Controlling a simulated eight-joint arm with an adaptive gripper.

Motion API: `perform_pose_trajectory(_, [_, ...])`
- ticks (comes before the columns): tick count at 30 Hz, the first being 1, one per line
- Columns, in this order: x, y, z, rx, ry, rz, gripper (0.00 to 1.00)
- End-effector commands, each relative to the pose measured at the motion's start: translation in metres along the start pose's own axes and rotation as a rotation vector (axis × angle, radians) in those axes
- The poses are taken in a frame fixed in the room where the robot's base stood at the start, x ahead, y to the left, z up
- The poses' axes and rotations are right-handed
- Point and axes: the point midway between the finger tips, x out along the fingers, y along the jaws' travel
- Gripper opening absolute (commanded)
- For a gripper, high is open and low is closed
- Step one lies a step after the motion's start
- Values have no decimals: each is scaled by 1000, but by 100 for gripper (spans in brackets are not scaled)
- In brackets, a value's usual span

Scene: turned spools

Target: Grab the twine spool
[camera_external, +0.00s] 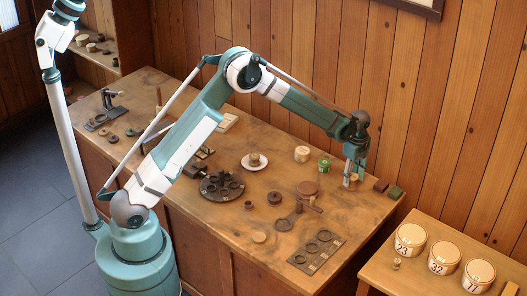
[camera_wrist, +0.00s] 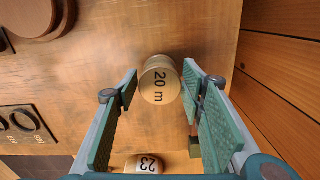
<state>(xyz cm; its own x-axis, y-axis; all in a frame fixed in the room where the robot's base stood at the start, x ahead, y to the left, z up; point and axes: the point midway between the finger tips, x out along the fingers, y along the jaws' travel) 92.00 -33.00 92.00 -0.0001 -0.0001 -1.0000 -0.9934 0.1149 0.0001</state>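A tan round spool marked "20 m" (camera_wrist: 160,88) stands on the table, between the fingertips of my gripper (camera_wrist: 158,78) in the wrist view. The fingers are spread, with a gap on the spool's left side. The right finger is very near it; I cannot tell whether it touches. In the external view my gripper (camera_external: 353,172) points down at the table's right end, and the tan spool (camera_external: 354,179) shows small and partly hidden between the fingers. Whether it is wound with twine is too small to tell.
A cream spool (camera_external: 302,154) and a green spool (camera_external: 324,166) stand left of my gripper. A round brown stand (camera_external: 307,188) is in front. A side table holds numbered tubs (camera_external: 411,237).

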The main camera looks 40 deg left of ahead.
Motion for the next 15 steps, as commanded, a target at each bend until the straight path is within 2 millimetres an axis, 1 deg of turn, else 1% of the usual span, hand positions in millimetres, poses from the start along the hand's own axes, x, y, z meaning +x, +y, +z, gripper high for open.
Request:
perform_pose_trajectory(1, [0,0,0,0,0,0,32])
perform_pose_trajectory(3, [0,0,0,0,0,0,23])
perform_pose_trajectory(4, [0,0,0,0,0,0,21])
perform_pose_trajectory(15, [-2,0,0,0,0,0,20])
